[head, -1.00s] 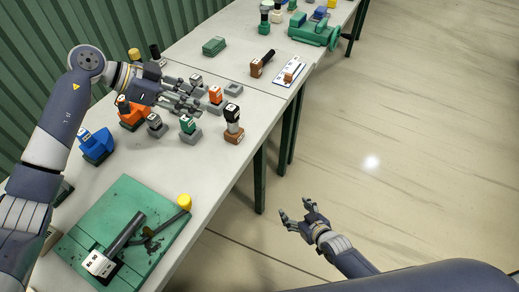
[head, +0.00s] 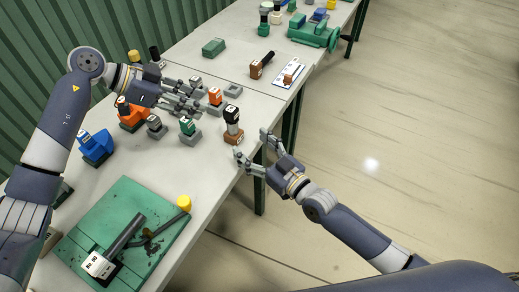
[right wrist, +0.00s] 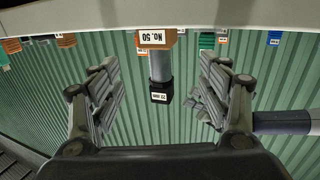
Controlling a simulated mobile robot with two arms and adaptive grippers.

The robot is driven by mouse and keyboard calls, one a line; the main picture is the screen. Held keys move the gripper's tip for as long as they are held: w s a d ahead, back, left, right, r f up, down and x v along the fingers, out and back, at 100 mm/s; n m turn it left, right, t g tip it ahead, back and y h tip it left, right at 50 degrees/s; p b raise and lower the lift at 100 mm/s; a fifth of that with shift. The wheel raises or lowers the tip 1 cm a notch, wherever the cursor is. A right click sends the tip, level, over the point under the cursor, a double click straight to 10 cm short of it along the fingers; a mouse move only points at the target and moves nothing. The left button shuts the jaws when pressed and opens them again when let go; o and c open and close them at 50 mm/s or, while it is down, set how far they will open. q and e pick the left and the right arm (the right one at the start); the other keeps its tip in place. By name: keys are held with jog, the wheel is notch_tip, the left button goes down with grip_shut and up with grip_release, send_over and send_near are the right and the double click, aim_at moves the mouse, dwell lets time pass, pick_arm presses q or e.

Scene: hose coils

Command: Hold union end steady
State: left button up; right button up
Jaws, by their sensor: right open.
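A fitting with a black top and brown base (head: 233,138) stands upright near the table's right edge. It also shows upside down in the right wrist view, with a "No. 50" label on its brown base (right wrist: 158,40) and a grey and black shaft (right wrist: 160,75). I cannot tell whether it is the union end. My right gripper (head: 254,148) is open, just right of the fitting; in the wrist view the shaft lies between its spread fingers (right wrist: 160,100), apart from both. My left gripper (head: 203,100) looks open and empty above the small fittings.
A green board (head: 165,240) at the front holds a dark pipe (head: 125,235) and a yellow-ended tool (head: 184,203). Blue (head: 95,145) and orange (head: 132,115) pieces stand at the left. A green machine (head: 315,35) stands further back. The floor right of the table is clear.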

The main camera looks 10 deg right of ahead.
aim_at(237, 132)
jog(key=x, duration=0.8)
jog(key=shift+w+a+f, duration=0.1)
jog(key=shift+w, duration=0.15)
jog(key=c, duration=1.5)
jog(key=shift+c, duration=0.2)
pick_arm(q)
jog(key=shift+o, duration=0.3)
